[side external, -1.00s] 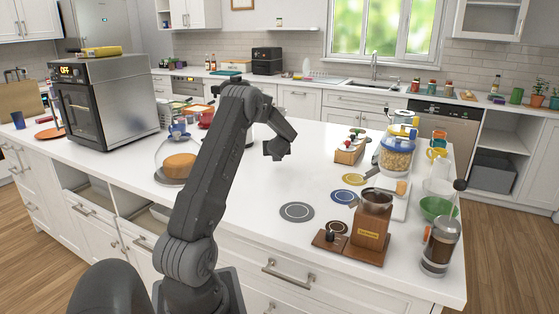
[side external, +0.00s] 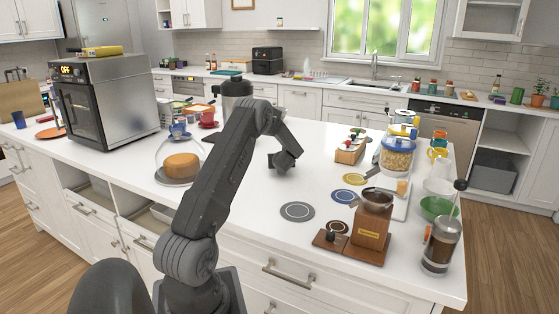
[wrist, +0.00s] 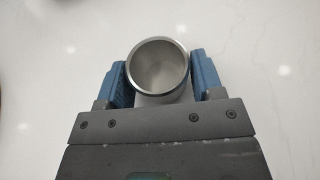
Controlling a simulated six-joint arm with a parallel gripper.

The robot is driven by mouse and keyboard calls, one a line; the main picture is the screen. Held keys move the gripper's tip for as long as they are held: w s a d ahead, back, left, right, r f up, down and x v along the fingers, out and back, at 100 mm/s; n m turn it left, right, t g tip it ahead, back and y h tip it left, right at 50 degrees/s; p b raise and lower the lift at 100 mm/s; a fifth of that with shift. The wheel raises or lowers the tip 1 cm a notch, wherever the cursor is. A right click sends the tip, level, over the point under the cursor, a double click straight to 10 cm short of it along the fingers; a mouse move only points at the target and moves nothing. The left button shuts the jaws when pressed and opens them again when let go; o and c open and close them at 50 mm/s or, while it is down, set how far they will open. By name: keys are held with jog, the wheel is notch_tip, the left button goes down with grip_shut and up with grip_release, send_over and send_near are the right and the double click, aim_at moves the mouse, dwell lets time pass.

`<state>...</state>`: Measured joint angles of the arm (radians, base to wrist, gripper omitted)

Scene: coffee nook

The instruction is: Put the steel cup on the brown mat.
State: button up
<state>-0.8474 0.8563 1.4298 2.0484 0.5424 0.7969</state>
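The steel cup (wrist: 160,66) shows in the wrist view with its round mouth facing the camera; it looks empty. My gripper (wrist: 160,75) has one blue finger on each side of it, close against its wall, and appears shut on it. In the side external view my gripper (side external: 284,162) is low over the middle of the counter, left of and behind the mats, and the cup is hidden there.
A grey mat (side external: 297,211) and a blue mat (side external: 342,197) lie near the brown one, with a yellow mat (side external: 355,179) behind. The coffee grinder (side external: 372,225) stands tall on the brown mat's right. A French press (side external: 440,245) is at the right edge. The counter's middle is clear.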

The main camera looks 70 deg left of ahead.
jog(key=o, duration=0.3)
jog(key=shift+o, duration=0.2)
jog(key=shift+r, duration=0.25)
jog(key=v, duration=1.1)
jog(key=shift+d+r, duration=0.15)
jog(key=shift+d, duration=0.2)
jog(key=s+d+r+n+h, duration=0.2)
jog(key=d+n, duration=0.3)
jog(key=d, duration=0.7)
jog(key=s+d+r+n+t+h, duration=0.1)
jog(key=d+r+n, duration=0.4)
jog(key=d, duration=0.7)
jog(key=s+d+r+n+h, duration=0.3)
jog(key=d+n, duration=0.4)
jog(key=d, duration=0.5)
jog(key=shift+d+r+h, duration=0.3)
jog(key=shift+r+h, duration=0.05)
jog(key=shift+h, duration=0.55)
jog(key=shift+o, duration=0.5)
jog(key=s+d+n+t+h, duration=0.1)
jog(key=s+d+h, duration=0.1)
jog(key=d, duration=0.3)
jog(key=s+d+r+n+h, duration=0.1)
jog(key=s+d+n+h, duration=0.1)
jog(key=d, duration=0.4)
jog(key=shift+s+d+r+t+h, duration=0.2)
jog(key=shift+s+d+t+h, duration=0.15)
jog(key=shift+s+h, duration=0.45)
